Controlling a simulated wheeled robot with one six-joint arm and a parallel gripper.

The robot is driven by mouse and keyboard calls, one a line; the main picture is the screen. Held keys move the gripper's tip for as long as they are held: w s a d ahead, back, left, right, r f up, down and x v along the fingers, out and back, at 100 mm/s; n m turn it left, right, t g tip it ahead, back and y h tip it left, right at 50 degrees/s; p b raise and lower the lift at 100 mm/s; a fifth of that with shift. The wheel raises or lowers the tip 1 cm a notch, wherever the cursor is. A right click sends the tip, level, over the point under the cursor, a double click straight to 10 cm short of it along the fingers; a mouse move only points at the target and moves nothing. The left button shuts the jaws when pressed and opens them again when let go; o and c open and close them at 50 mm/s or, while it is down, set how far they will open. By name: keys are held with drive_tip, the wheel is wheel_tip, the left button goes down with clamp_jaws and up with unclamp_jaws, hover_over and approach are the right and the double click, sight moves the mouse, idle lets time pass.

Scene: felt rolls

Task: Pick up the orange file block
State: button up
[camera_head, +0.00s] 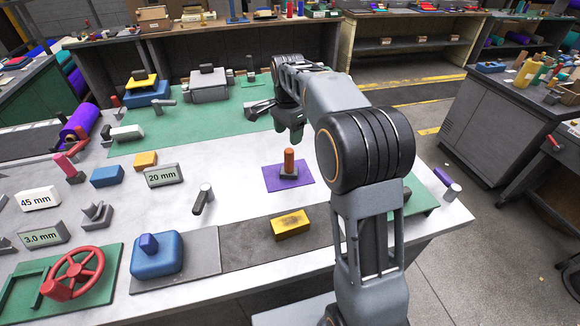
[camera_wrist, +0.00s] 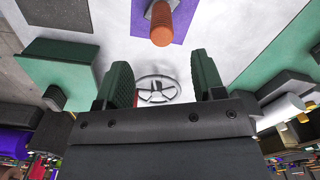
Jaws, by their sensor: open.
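An orange round-topped upright piece (camera_head: 289,160) stands on a dark grey base on a purple felt square (camera_head: 274,184). In the wrist view the orange piece (camera_wrist: 163,24) shows at the top, beyond the fingertips. I cannot tell by shape which of the two is the file block. My gripper (camera_head: 290,132) hangs above and behind the felt square in the head view. Its green fingers (camera_wrist: 161,72) are apart with nothing between them.
A grey 20 mm block (camera_head: 164,175), a grey-handled tool (camera_head: 203,198) and a blue block (camera_head: 107,176) stand left. White bench surface around the felt is clear.

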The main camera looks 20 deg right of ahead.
sight(289, 150)
wheel_tip(289, 150, down, 10)
drive_tip(key=shift+w+d+f, duration=0.1)
drive_tip(key=shift+d+f, duration=0.05)
drive_tip(key=shift+f, duration=0.1)
idle(0.5)
drive_tip(key=shift+c, duration=0.3)
drive_tip(key=c, duration=1)
drive_tip(key=shift+r, duration=0.15)
